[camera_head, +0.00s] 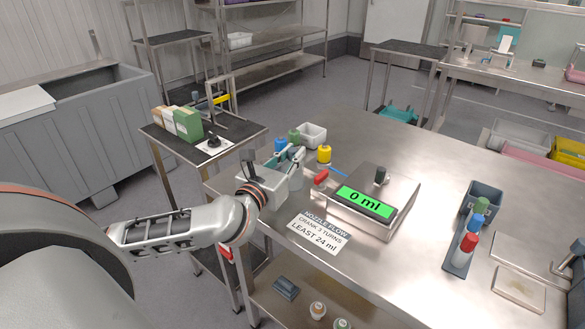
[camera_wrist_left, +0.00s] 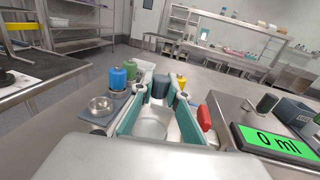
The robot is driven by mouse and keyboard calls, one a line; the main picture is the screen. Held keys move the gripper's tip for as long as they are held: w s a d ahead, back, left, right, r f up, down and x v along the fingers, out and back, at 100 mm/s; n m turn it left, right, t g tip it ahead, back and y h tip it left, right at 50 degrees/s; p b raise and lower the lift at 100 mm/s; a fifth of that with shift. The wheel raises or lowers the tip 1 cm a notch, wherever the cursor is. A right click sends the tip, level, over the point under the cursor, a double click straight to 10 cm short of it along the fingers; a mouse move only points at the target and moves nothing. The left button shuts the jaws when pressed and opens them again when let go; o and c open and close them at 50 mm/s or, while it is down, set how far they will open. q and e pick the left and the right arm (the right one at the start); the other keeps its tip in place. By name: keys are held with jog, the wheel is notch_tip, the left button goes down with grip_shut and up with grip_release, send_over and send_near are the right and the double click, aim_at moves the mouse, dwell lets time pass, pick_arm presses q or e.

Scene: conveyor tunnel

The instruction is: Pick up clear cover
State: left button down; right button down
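My left gripper (camera_head: 291,160) is over the left back part of the steel table. In the left wrist view its two teal-edged fingers (camera_wrist_left: 160,92) are spread apart. Between them are a pale, round, see-through-looking shape (camera_wrist_left: 153,126) and, farther out, a dark grey-blue cylinder (camera_wrist_left: 160,85). The pale shape may be the clear cover; I cannot tell surely, and no contact with the fingers is clear. My right gripper is not in view.
Near the left fingers stand a blue-capped bottle (camera_head: 280,145), a green one (camera_head: 294,135) and a yellow one (camera_head: 324,154). A white bin (camera_head: 312,134) is behind. The dispenser reading 0 ml (camera_head: 364,203) and its red knob (camera_head: 321,177) are to the right. A bottle tray (camera_head: 457,258) stands farther right.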

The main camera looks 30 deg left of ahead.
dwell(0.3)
pick_arm(q)
notch_tip(320, 180, up, 20)
jog(key=p, duration=0.5)
jog(key=c, duration=2.5)
grip_release()
jog(key=shift+c, duration=0.2)
grip_shut()
jog(key=shift+w, duration=0.1)
